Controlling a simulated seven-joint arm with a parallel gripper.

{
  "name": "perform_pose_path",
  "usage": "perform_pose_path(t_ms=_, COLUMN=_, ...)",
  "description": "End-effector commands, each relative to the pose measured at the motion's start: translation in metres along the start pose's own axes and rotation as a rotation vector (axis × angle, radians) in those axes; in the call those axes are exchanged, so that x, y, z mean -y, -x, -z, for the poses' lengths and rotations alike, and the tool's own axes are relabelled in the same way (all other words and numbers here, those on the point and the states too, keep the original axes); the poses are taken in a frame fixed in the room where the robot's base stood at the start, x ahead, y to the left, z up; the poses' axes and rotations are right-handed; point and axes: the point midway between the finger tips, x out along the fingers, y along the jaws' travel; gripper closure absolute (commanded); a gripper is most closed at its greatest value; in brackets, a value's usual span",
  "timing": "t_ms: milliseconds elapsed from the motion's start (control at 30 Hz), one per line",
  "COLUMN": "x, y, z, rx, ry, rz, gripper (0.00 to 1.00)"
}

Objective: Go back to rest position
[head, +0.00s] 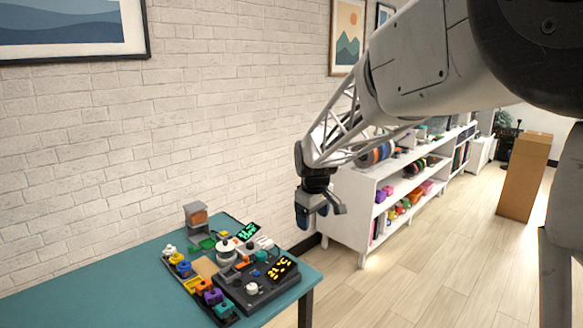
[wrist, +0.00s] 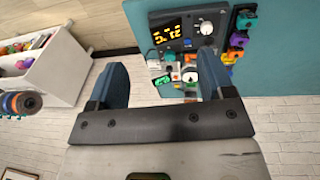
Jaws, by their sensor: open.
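My gripper (head: 321,212) hangs in the air to the right of the teal table (head: 90,274), beyond the table's right edge. Its jaws point down and are apart with nothing between them. In the wrist view my gripper (wrist: 160,88) shows two blue fingers spread wide, with the table's devices ahead of them. A black control panel (head: 235,297) with a lit yellow display and a white knob sits near the table's right end. It also shows at the top of the wrist view (wrist: 187,42).
A row of colourful small parts (head: 192,284) lies left of the panel. A grey device (head: 196,216) stands at the table's back. A white shelf (head: 345,211) with spools and bins stands behind my gripper. A cardboard box (head: 524,176) is at right. The floor between is clear.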

Motion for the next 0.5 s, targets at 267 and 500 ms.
perform_pose_path(t_ms=267, x=0.023, y=0.038, z=-0.073, rx=-0.014, ry=-0.143, rz=-0.011, gripper=0.25)
perform_pose_path(t_ms=500, x=0.048, y=0.061, z=-0.134, rx=-0.026, ry=-0.267, rz=-0.019, gripper=0.25)
